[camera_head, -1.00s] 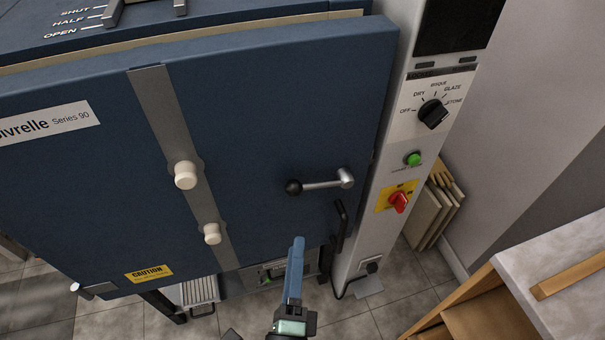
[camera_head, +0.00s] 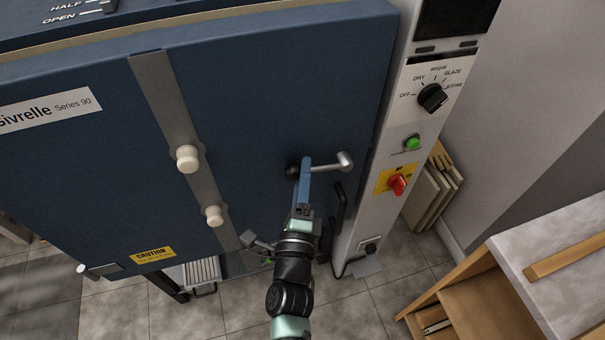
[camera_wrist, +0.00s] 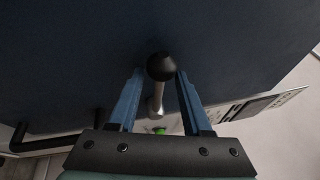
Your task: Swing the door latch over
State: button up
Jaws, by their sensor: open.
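The door latch is a silver lever (camera_head: 328,163) with a black ball knob (camera_head: 292,170) at its left end, on the blue kiln door (camera_head: 250,100). The lever lies nearly level, with its pivot at the right near the door's edge. My gripper (camera_head: 305,165) is at the knob end of the lever and covers part of it. In the wrist view my gripper (camera_wrist: 156,85) is open, with one blue finger on each side of the black knob (camera_wrist: 161,67) and lever (camera_wrist: 155,103). I see gaps beside the knob; whether either finger touches the lever I cannot tell.
A black door handle (camera_head: 339,205) is just below the latch. The white control panel (camera_head: 412,130) with a dial (camera_head: 432,97), green button (camera_head: 412,142) and red switch (camera_head: 397,184) stands to the right. Two cream plugs (camera_head: 187,158) stick out at left. A wooden-edged table (camera_head: 550,240) is at lower right.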

jog(key=shift+w, duration=0.1)
grip_shut()
